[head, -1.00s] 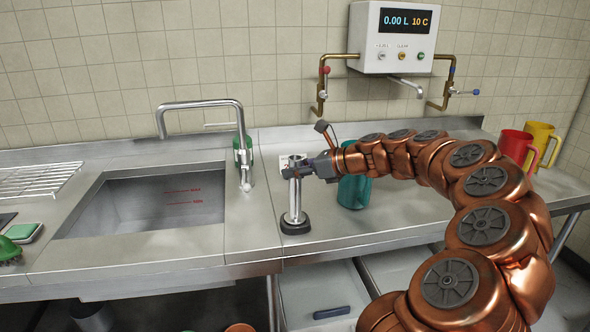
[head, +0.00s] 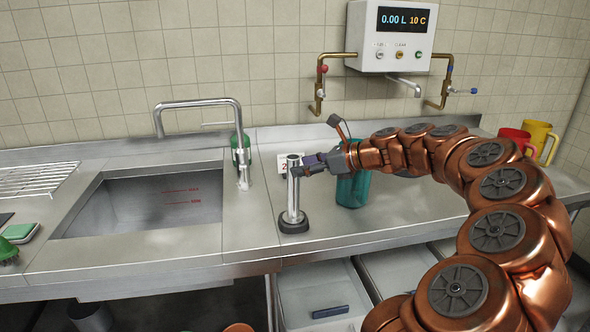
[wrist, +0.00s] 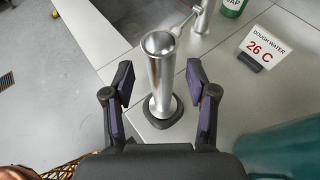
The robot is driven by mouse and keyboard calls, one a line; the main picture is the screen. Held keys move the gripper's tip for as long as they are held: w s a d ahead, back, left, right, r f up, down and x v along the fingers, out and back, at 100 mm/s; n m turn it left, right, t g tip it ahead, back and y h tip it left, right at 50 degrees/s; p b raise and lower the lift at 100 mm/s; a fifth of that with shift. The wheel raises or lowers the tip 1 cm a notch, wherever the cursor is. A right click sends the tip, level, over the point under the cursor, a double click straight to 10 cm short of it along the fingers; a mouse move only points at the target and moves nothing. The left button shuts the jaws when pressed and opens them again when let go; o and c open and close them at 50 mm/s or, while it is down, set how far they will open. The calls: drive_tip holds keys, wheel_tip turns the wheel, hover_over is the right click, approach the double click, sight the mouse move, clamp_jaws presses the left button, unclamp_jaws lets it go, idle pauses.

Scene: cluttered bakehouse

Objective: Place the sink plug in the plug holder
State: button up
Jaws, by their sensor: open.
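The sink plug looks like a tall, hollow metal tube (head: 293,188) standing upright on the counter right of the sink. Its foot is in or on a round black base (head: 294,222), which looks like the plug holder. I cannot see how deep it sits. My gripper (head: 305,163) is open beside the upper part of the tube, on its right. In the wrist view, the open-topped tube (wrist: 162,75) stands upright on the black base (wrist: 163,112). My gripper (wrist: 158,82) has its fingers spread, one to each side of the tube, with visible gaps.
The sink basin (head: 140,205) is left of the tube. A metal tap (head: 200,104) and a green bottle (head: 241,150) stand behind. A teal jug (head: 353,188) is close below my gripper. A "26 C" card (wrist: 262,46) is behind the tube.

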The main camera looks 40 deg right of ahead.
drive_tip(key=v, duration=0.8)
drive_tip(key=shift+b, duration=0.3)
drive_tip(key=s+a+f+n+g+y, duration=0.1)
drive_tip(key=a+n+g, duration=0.3)
drive_tip(key=a, duration=0.6)
drive_tip(key=a+f+n+g, duration=0.1)
drive_tip(key=a+f+n, duration=0.1)
drive_tip(key=a+n, duration=0.55)
drive_tip(key=s+a+f+n+g+h, duration=0.1)
drive_tip(key=s+a+f+n+g, duration=0.15)
drive_tip(key=a, duration=0.35)
drive_tip(key=s+a+f+n+g, duration=0.1)
drive_tip(key=s+a+f+n, duration=0.1)
drive_tip(key=s+a, duration=0.25)
drive_tip(key=s+f+n+g+h, duration=0.1)
drive_tip(key=s+f+n+h, duration=0.1)
drive_tip(key=s+f+n, duration=0.2)
drive_tip(key=s+a+f+n+g+h, duration=0.1)
drive_tip(key=s+f+n+g+h, duration=0.1)
drive_tip(key=s+n, duration=0.3)
drive_tip(key=s+f+n+g+h, duration=0.2)
drive_tip(key=s+f+n, duration=0.3)
drive_tip(key=s, duration=0.6)
drive_tip(key=shift+s+a+f+h, duration=0.2)
drive_tip(key=shift+s+f+h, duration=0.05)
drive_tip(key=shift+f+h, duration=0.15)
